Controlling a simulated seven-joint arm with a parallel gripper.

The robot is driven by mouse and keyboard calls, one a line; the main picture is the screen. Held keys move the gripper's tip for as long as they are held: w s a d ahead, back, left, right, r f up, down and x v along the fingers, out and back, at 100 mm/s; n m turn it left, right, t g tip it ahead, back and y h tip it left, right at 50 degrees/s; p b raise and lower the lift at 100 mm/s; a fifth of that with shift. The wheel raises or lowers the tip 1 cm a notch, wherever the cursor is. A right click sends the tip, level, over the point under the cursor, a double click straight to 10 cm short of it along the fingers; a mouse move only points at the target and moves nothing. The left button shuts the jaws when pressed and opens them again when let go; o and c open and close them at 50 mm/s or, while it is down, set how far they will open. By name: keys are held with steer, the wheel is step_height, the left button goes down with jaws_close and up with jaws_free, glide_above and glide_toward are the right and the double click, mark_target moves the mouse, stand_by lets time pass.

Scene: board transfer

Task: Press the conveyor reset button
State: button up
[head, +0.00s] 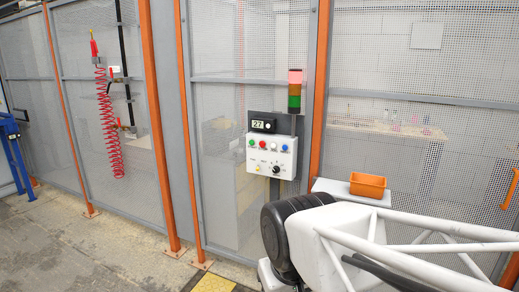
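A white control box (271,158) is mounted on the mesh fence near the middle of the head view. Its top row has a green button (251,142), a red button (263,144), a white button (274,146) and a blue button (284,148). Below are a small yellow button (258,168) and a black knob (276,169). The labels are too small to read, so I cannot tell which one is the conveyor reset. My gripper is not in view.
A black display (262,123) reading 27 sits above the box, beside a red and green stack light (295,91). An orange bin (368,185) stands on a light shelf (333,188). A red coiled hose (112,125) hangs at left. The floor at lower left is clear.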

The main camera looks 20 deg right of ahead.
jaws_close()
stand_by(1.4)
